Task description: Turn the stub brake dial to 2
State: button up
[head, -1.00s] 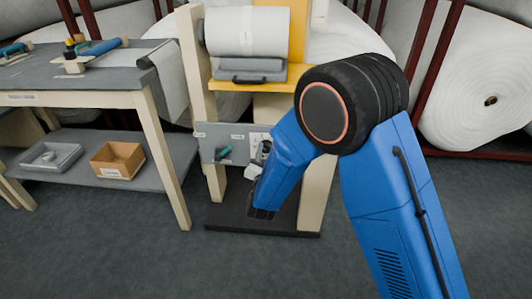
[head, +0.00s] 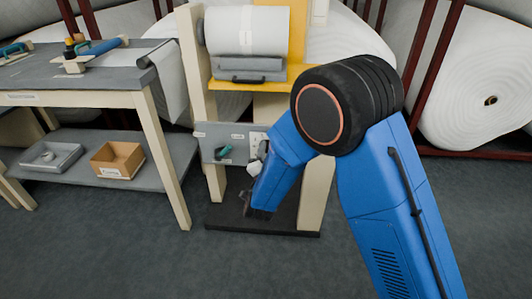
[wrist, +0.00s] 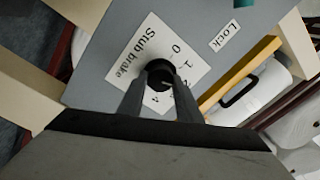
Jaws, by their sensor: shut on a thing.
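The stub brake dial (wrist: 160,76) is a small round black knob on a white label plate (wrist: 142,47) printed "Stub brake" with numbers, some of them covered. The plate is on a grey panel (wrist: 110,50), which also shows in the head view (head: 207,143). In the wrist view my gripper (wrist: 160,84) has its two fingers shut on the dial, one on each side. The dial's pointer setting cannot be read clearly. In the head view my arm hides the dial and the fingertips.
A teal handle (head: 223,153) is on the panel's left part, near a "Lock" label (wrist: 225,36). A workbench (head: 85,85) stands to the left.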

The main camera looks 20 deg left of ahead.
dwell(0.3)
jog(key=o, duration=1)
jog(key=shift+o, duration=0.2)
jog(key=v, duration=1.7)
jog(key=shift+s, duration=0.2)
jog(key=shift+d, duration=0.15)
